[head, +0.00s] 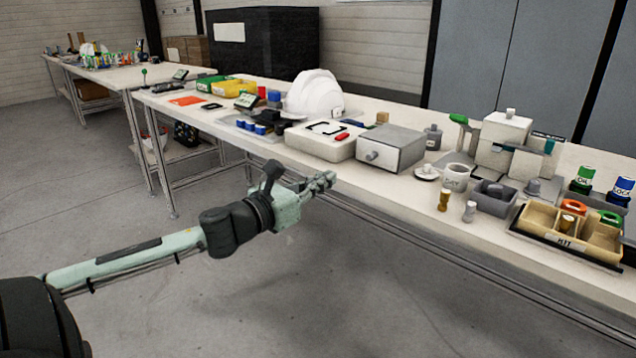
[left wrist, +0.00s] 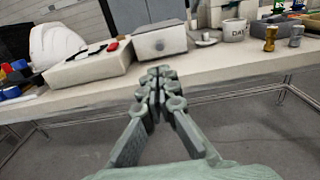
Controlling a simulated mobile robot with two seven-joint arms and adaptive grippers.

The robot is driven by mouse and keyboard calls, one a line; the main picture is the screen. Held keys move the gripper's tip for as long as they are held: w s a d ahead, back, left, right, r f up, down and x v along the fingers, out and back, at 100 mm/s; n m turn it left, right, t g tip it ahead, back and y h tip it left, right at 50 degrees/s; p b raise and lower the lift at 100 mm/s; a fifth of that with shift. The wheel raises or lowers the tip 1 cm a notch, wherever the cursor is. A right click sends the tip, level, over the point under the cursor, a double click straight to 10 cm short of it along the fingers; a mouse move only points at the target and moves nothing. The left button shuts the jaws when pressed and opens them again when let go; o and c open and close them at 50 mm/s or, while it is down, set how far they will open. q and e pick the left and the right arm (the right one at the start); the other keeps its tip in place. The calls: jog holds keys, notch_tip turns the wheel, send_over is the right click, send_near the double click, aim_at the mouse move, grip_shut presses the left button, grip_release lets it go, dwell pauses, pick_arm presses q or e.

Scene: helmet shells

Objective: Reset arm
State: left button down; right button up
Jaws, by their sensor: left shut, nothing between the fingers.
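My left arm comes in from the left in the head view. Its gripper (head: 322,181) is held in the air in front of the long white workbench (head: 400,180), apart from it. In the left wrist view the same gripper (left wrist: 157,75) is shut, with its fingers together and nothing between them. The fingertips point toward the bench's front edge. My right gripper is in neither view.
The bench holds a white helmet shell (head: 315,96), a grey drawer box (head: 391,149), a white mug (head: 456,177), small bottles (head: 445,200) and a divided kit tray (head: 540,222). Another table (head: 110,70) stands at the back left. The floor (head: 250,300) before the bench is clear.

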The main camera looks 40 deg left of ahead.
pick_arm(q)
jog(key=s+a+f+n+g+y, duration=0.2)
jog(key=s+f+n, duration=0.1)
jog(key=f+n, duration=0.4)
jog(key=s+a+f+n+g+y+p, duration=0.1)
jog(key=s+a+f+n+g+y, duration=0.15)
jog(key=f+n, duration=0.4)
jog(key=s+a+f+n+g+y, duration=0.1)
jog(key=s+f+n+g+y, duration=0.1)
jog(key=s+f+n, duration=0.35)
jog(key=s+d+f+n+g+h, duration=0.1)
jog(key=s+d+f+n+g, duration=0.3)
jog(key=s+d+f+n, duration=0.2)
jog(key=s+d+f+n+g+h, duration=0.2)
jog(key=s+d+f+n+g, duration=0.2)
jog(key=f, duration=1.1)
jog(key=s+d+n, duration=0.3)
jog(key=d+n, duration=0.3)
jog(key=d, duration=0.1)
jog(key=shift+s+d+p, duration=0.3)
jog(key=shift+p, duration=0.1)
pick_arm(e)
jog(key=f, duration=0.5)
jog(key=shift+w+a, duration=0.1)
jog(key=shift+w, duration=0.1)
pick_arm(q)
jog(key=shift+g+h, duration=0.25)
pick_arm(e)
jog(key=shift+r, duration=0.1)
